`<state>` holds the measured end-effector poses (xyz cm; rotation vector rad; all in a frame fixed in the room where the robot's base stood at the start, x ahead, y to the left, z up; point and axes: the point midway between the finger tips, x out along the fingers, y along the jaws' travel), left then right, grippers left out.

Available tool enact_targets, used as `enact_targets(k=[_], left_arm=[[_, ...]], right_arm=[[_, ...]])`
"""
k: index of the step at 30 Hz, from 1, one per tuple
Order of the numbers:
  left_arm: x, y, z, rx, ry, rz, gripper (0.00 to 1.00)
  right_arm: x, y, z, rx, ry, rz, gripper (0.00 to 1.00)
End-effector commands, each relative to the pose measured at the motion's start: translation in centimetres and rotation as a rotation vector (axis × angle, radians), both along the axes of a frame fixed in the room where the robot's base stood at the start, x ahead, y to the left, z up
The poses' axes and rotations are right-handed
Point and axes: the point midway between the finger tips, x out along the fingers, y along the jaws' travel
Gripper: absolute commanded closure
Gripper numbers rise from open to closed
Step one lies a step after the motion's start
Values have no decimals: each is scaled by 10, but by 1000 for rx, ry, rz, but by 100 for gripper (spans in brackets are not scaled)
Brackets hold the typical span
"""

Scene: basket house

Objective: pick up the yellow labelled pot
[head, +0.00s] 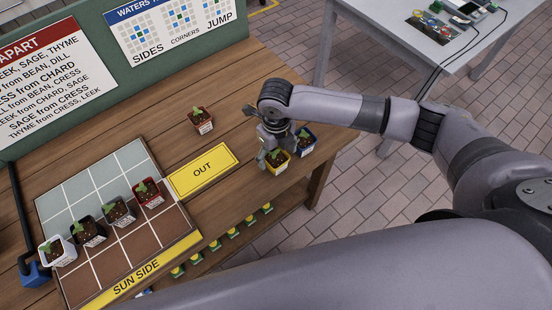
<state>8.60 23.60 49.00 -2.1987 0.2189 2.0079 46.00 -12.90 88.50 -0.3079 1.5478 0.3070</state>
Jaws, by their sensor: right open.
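The yellow labelled pot (279,169) holds a small green seedling and stands upright near the right end of the wooden bench's front edge. My right gripper (268,155) is open and points down at the left and back side of this pot. One finger shows close beside the pot; I cannot tell whether it touches. The rest of the gripper is partly hidden by its own wrist. My left gripper is not in view.
A blue pot (305,142) stands right beside the yellow one. A red pot (201,121) stands farther back, left of my gripper. The yellow OUT sign (203,172) lies on the bench. Several pots line the tiled grid board (127,246) at left. A green board (92,60) stands behind.

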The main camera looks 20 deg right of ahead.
Motion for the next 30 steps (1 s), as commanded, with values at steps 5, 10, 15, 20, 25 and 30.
enact_targets(k=[5, 10, 15, 20, 25, 30], left_arm=[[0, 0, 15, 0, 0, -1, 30], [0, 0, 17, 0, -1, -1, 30], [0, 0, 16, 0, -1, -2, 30], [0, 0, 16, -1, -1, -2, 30], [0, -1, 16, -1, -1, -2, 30], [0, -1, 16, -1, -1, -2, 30]], right_arm=[[-2, 0, -26, -1, 5, -2, 29], [-1, 0, -43, 0, 3, 0, 29], [-1, 0, -45, 0, 1, 0, 29], [-1, 0, -45, 0, 1, 0, 35], [-1, 0, -45, 0, 1, 0, 46], [0, 0, -44, 0, 1, 0, 57]])
